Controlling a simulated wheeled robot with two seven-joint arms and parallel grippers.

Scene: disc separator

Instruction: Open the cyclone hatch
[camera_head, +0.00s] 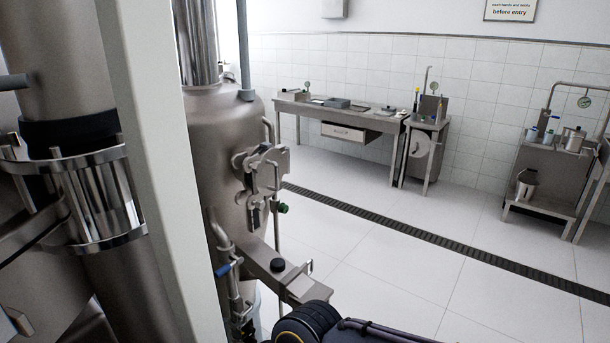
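A steel cylindrical vessel (222,125) stands left of centre, partly hidden by a pale upright post. On its right side is a metal latch or clamp mechanism (262,178) with a lever hanging down. It looks closed against the vessel, but I cannot tell for certain whether this is the cyclone hatch. A small green knob (283,208) sits just below and right of it. Neither of my grippers is in view, so I see nothing touching the latch.
The pale post (165,150) and large steel pipework (95,200) fill the left. A pipe with a blue handle (228,267) and a steel bracket (270,268) lie low by the vessel. A floor drain (440,240) crosses open tiled floor. Steel benches (345,118) line the back wall.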

